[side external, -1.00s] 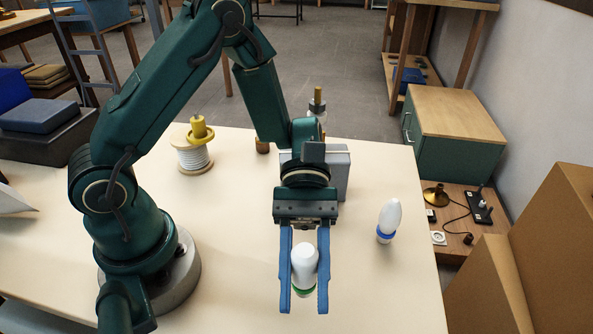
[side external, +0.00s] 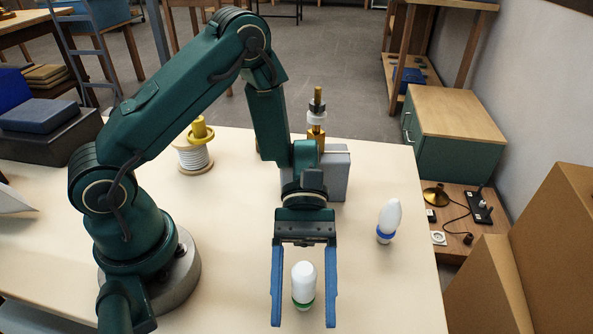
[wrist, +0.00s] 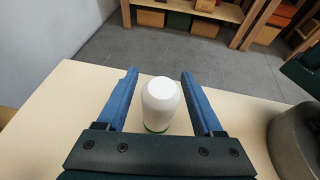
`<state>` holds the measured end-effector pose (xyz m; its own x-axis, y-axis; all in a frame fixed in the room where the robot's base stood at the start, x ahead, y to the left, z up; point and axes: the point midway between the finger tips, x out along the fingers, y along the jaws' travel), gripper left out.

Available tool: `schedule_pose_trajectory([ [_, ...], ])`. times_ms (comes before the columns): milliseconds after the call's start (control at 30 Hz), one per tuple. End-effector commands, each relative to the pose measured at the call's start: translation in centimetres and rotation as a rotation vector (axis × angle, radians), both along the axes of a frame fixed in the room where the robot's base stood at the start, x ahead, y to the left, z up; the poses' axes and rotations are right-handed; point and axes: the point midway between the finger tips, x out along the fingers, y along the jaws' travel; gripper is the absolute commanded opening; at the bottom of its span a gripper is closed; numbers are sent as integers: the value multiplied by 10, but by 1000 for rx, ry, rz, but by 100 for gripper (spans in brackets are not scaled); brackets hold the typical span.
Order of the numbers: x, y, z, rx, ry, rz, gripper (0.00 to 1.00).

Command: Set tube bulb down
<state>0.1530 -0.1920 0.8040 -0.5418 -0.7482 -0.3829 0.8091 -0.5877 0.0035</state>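The tube bulb (side external: 303,280) is white with a green ring at its base. It stands upright on the pale table near the front. My gripper (side external: 304,322) is open, with its blue fingers on either side of the bulb and a clear gap on both sides. In the wrist view, the tube bulb (wrist: 161,103) stands between the open fingers of my gripper (wrist: 158,76), touching neither.
A pointed white bulb with a blue ring (side external: 388,220) stands to the right on the table. A grey box (side external: 335,172), brass-topped parts (side external: 317,118) and a wire spool (side external: 195,158) stand farther back. The table (side external: 395,290) is clear to the right of my gripper.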

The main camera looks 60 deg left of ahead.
Motion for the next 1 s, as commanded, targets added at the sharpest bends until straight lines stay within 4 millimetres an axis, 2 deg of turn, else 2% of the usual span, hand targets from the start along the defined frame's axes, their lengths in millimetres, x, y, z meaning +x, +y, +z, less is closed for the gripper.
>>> schedule_pose_trajectory([
  [167,0,0,3,0,-1,0,68],
  [367,18,23,13,0,-6,7,68],
  [700,17,23,67,1,-6,-1,68],
  [900,16,23,83,3,-10,-4,68],
  [1000,12,26,86,25,-64,-28,68],
])
